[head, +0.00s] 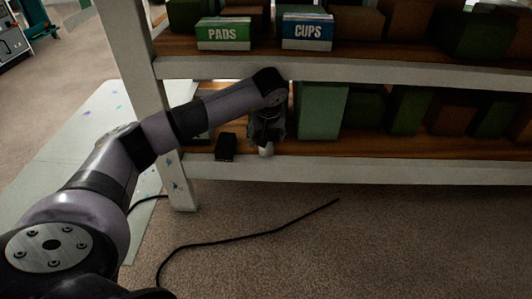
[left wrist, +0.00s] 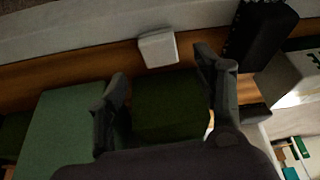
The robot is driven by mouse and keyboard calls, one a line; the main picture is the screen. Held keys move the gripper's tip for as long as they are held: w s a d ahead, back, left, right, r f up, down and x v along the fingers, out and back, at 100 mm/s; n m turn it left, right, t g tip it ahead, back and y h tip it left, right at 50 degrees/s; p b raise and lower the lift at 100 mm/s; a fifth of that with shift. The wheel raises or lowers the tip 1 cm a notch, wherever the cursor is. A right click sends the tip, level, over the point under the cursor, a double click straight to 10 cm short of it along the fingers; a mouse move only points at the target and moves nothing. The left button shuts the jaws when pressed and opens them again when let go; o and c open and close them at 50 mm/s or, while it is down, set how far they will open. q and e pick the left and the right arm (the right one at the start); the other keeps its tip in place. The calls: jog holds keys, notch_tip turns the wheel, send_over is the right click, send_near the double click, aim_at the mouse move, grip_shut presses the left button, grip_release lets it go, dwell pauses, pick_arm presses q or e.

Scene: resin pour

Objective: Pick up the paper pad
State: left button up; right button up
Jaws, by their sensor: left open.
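A small white block (head: 266,151), which looks like the paper pad, lies at the front edge of the lower wooden shelf (head: 330,147). In the left wrist view the pad (left wrist: 157,48) is just beyond the fingertips, roughly between their lines. My left gripper (head: 267,136) reaches down over the lower shelf, close to the pad. In the left wrist view its two fingers (left wrist: 160,68) are spread, with nothing held. Whether a finger touches the pad cannot be told. My right gripper is not in view.
A black box (head: 226,147) stands left of the pad. A light green box (head: 319,112) and several dark boxes line the lower shelf. A dark green box (left wrist: 170,105) shows between the fingers. PADS (head: 223,34) and CUPS (head: 307,32) boxes sit above. A black cable (head: 240,238) lies on the floor.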

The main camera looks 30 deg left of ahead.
aim_at(266, 149)
pick_arm(q)
jog(key=shift+f+b, duration=0.35)
jog(key=shift+f, duration=0.1)
jog(key=b+x, duration=0.4)
jog(key=shift+f, duration=0.15)
jog(key=shift+c, duration=0.2)
jog(key=c, duration=0.8)
